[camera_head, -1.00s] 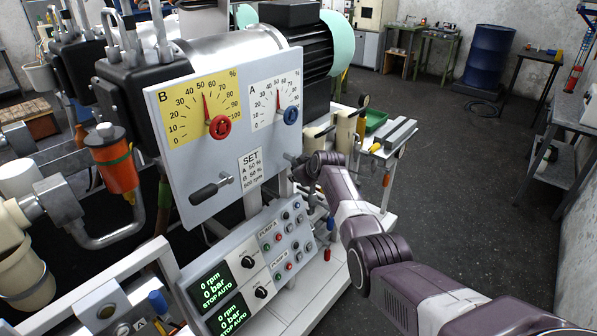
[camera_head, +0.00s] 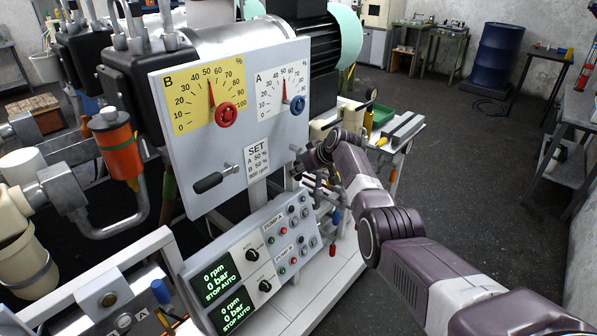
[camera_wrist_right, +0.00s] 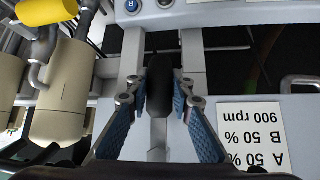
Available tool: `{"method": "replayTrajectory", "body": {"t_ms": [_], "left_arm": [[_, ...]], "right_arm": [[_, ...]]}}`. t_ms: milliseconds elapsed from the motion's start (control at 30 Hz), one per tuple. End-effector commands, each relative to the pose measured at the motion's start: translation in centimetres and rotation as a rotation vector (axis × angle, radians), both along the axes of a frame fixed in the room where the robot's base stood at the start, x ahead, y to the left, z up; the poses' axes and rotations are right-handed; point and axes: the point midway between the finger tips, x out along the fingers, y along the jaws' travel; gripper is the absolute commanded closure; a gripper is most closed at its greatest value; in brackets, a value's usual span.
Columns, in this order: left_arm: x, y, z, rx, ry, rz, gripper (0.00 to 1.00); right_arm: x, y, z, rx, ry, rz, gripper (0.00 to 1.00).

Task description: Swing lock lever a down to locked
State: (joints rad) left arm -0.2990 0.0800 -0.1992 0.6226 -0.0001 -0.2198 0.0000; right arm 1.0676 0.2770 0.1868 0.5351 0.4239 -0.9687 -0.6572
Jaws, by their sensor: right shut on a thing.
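The grey dial panel (camera_head: 236,140) carries a yellow B dial and a white A dial (camera_head: 272,95) with a blue knob. Lock lever a is at the panel's lower right, mostly hidden by my right gripper (camera_head: 312,165) in the head view. In the right wrist view its black handle (camera_wrist_right: 159,72) lies between the blue-padded fingers of my right gripper (camera_wrist_right: 160,100), which is shut on it. The lever's exact angle is hard to tell. The other lever, with a black handle (camera_head: 208,182), sits tilted at the panel's lower left. My left gripper is out of view.
Below the panel is a pump control box (camera_head: 250,258) with screens, knobs and buttons. A white SET card (camera_head: 257,163) is on the panel; cream cylinders (camera_wrist_right: 62,95) stand close beside my right gripper in the wrist view. Open floor (camera_head: 480,190) lies to the right.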

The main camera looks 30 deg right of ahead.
Motion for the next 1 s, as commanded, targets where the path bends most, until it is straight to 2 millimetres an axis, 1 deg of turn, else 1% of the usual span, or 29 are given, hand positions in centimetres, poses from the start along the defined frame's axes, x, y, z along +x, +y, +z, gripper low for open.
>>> {"method": "replayTrajectory", "body": {"t_ms": [100, 133, 300, 633, 767, 1000], "left_arm": [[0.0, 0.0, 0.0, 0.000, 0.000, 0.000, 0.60], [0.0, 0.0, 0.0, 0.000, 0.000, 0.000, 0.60], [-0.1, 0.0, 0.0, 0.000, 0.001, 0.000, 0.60], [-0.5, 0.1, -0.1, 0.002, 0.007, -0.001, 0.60], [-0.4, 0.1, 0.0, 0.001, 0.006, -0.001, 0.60], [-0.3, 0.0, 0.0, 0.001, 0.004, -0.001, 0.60]], "right_arm": [[-0.1, 0.2, -0.2, 0.011, 0.005, -0.001, 1.00], [-0.1, 0.2, -0.2, 0.011, 0.005, -0.001, 0.78], [-0.1, 0.2, -0.2, 0.007, 0.004, -0.001, 0.61], [-0.1, 0.1, 0.0, 0.003, 0.002, -0.001, 0.61], [-0.4, -0.1, 0.4, 0.002, -0.001, -0.001, 0.61], [-1.9, -0.4, 1.8, 0.002, -0.001, -0.001, 0.61]]}}
